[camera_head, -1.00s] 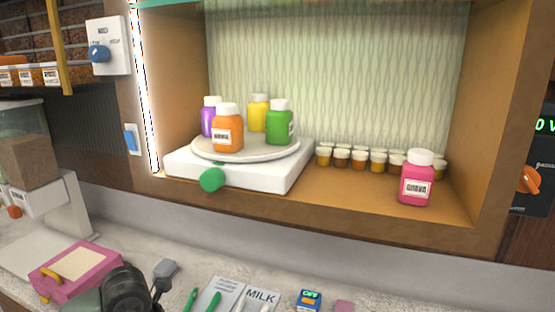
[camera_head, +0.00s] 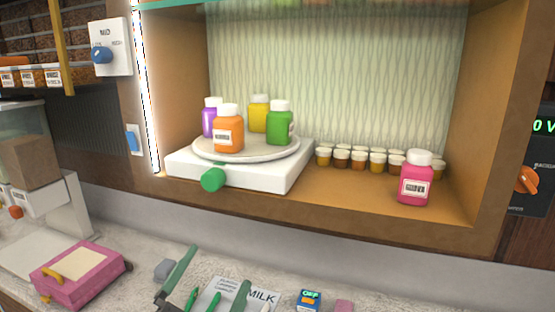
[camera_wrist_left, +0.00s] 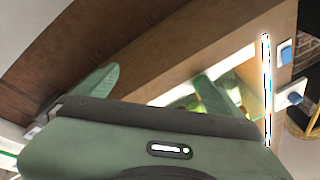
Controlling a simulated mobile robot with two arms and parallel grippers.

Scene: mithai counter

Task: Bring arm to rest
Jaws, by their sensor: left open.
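My left gripper (camera_head: 220,266) is low in the head view, over the counter in front of the cabinet. Its two green fingers stand apart with nothing held between them. In the left wrist view the gripper (camera_wrist_left: 157,75) also shows spread, empty fingers, with the lit cabinet edge beyond. The rest of my left arm is mostly out of the head view. My right gripper is not in view.
A turntable (camera_head: 205,153) on a white base (camera_head: 250,178) holds several coloured jars. A pink jar (camera_head: 416,182) stands to the right, near the small jars (camera_head: 358,158). A pink box (camera_head: 78,272) lies on the counter left of my gripper.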

